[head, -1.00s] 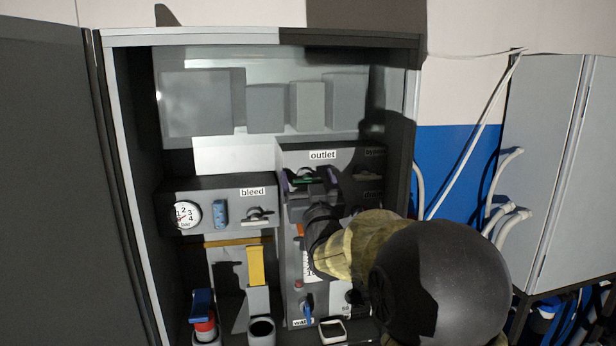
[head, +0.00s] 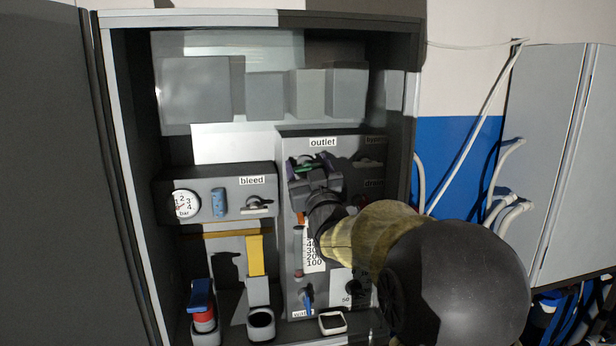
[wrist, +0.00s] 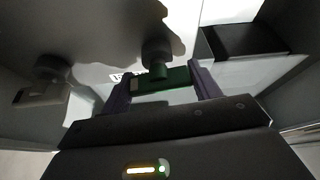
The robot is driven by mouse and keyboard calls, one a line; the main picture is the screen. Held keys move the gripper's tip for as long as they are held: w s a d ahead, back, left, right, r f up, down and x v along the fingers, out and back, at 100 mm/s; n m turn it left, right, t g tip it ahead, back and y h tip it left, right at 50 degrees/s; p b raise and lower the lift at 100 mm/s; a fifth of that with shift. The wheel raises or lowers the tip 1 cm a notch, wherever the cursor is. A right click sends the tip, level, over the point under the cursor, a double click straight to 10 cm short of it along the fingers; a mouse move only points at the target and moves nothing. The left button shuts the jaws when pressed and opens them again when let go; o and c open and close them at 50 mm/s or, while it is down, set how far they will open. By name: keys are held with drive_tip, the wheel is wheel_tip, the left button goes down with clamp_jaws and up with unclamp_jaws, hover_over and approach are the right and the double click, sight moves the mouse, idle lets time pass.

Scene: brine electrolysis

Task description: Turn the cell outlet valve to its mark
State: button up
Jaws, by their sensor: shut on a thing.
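The cell outlet valve shows as a green handle (head: 306,168) just under the "outlet" label (head: 322,142) on the grey panel in the cabinet. In the wrist view the green handle (wrist: 162,79) lies between my two purple fingertips, on a dark round stem. My gripper (head: 314,165) is shut on this handle. The handle looks slightly tilted in the head view. The valve's mark cannot be made out, and the gripper and its shadow cover part of the panel around it.
The "bleed" box (head: 229,202) with a gauge (head: 184,204) and a lever (head: 258,203) stands at left. Another valve handle (wrist: 42,92) is close beside my gripper in the wrist view. Below are a blue valve (head: 307,298) and several cups. The cabinet's right wall (head: 397,140) is near my arm.

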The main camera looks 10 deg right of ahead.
drive_tip(key=n+b, duration=0.1)
drive_tip(key=n+y+b, duration=0.1)
drive_tip(key=n, duration=0.1)
drive_tip(key=n+y+b, duration=0.1)
drive_tip(key=b, duration=0.1)
drive_tip(key=shift+f+n, duration=0.25)
drive_tip(key=shift+n, duration=0.05)
drive_tip(key=n+g+y+b, duration=0.1)
drive_tip(key=n, duration=0.1)
drive_tip(key=n+y+b, duration=0.1)
drive_tip(key=n, duration=0.2)
drive_tip(key=shift+r+g, duration=0.2)
drive_tip(key=shift+g, duration=0.2)
drive_tip(key=n+g+y, duration=0.1)
drive_tip(key=n, duration=0.2)
drive_tip(key=n+g+p, duration=0.1)
drive_tip(key=n, duration=0.2)
drive_tip(key=shift+r+y, duration=0.15)
drive_tip(key=shift+y, duration=0.25)
drive_tip(key=n+g+p, duration=0.1)
drive_tip(key=n, duration=0.1)
drive_tip(key=n+g+p, duration=0.1)
drive_tip(key=n, duration=0.1)
drive_tip(key=shift+a+f, duration=0.1)
drive_tip(key=shift+f, duration=0.1)
drive_tip(key=shift+n, duration=0.4)
drive_tip(key=o, duration=1)
